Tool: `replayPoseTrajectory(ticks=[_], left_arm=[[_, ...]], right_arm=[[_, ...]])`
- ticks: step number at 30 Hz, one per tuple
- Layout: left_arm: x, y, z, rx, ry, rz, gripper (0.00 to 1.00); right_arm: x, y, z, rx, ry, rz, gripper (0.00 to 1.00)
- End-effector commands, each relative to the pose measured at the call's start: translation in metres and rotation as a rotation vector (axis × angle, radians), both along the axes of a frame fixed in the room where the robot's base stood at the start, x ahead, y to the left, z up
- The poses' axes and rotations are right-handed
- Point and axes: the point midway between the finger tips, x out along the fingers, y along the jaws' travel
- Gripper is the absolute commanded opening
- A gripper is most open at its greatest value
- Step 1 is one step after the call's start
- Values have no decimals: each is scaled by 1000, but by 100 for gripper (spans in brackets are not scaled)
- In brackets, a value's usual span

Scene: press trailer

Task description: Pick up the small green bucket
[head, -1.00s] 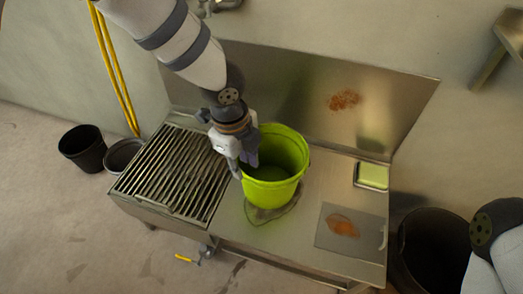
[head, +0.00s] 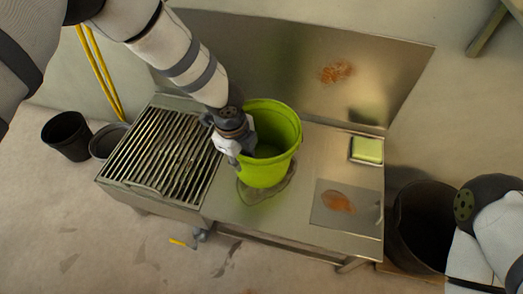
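The small green bucket (head: 272,168) is upright over the middle of the steel counter, with a dark wet-looking patch (head: 252,194) at its foot. My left gripper (head: 234,158) is at the bucket's left rim, one finger outside the wall and the rest over the inside. It looks closed on the rim, though the inner finger is partly hidden. The bucket's base seems slightly above the patch, but I cannot be sure. My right gripper is out of view; only part of my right arm shows at the lower right.
A slatted drain rack (head: 165,155) fills the counter's left part. A green sponge in a tray (head: 367,150) and a grey mat with an orange stain (head: 322,216) lie at the right. Black bins stand on the floor at the left (head: 67,137) and right (head: 420,225).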

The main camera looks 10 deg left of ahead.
Motion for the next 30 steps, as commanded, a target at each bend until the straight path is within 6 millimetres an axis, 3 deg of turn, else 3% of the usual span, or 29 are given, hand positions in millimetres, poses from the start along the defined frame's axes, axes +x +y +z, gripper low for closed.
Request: replayPoseTrajectory(ticks=[1,4,5,20,25,30], left_arm=[[0,0,0,0,0,0,25],[0,0,0,0,0,0,2],[0,0,0,0,0,0,0],[1,0,6,-1,-3,1,0],[2,0,34,-2,-5,2,0],[-32,-14,81,4,-5,-6,0]], right_arm=[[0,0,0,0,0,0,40],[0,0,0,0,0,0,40],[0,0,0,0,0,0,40],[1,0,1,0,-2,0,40],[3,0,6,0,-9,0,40],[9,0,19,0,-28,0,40]])
